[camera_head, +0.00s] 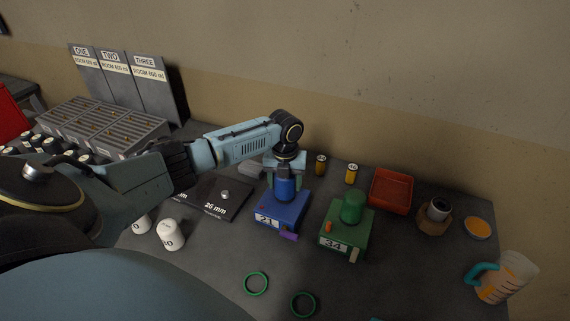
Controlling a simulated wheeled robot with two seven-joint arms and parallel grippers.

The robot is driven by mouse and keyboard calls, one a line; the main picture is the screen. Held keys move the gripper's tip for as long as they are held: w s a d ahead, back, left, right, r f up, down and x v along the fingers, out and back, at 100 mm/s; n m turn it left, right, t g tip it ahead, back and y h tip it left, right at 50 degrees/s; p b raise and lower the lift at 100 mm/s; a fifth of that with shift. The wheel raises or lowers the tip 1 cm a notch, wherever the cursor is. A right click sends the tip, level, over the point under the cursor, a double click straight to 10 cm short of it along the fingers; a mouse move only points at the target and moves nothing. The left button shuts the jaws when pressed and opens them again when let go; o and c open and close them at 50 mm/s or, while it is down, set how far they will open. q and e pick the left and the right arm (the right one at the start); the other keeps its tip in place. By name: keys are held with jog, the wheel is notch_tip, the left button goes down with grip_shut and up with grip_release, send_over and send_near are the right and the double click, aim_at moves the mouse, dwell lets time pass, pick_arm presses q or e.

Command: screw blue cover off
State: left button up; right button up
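The blue cover (286,188) is a rounded cap on top of a blue box (280,212) labelled 21, near the middle of the table. My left gripper (286,178) comes down from above over the blue cover, with a finger on each side of it. The fingers look closed around the cover, though their contact is small in view. The cover is upright and appears seated on the box. My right gripper is not in view.
A green box (346,238) with a green cover (352,207) stands to the right. Behind it are a red tray (391,191) and small bottles (352,174). A jug (503,277) stands far right. Green rings (256,284) lie in front. White containers (170,235) stand left.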

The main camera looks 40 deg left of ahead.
pick_arm(q)
jog(key=c, duration=0.7)
jog(key=n+p, duration=0.2)
jog(key=shift+r+n, duration=0.25)
jog(key=shift+n, duration=0.15)
jog(key=shift+c, duration=0.3)
jog(key=shift+f, duration=0.2)
jog(key=shift+r+p, duration=0.5)
jog(key=shift+r, duration=0.1)
jog(key=shift+r, duration=4.25)
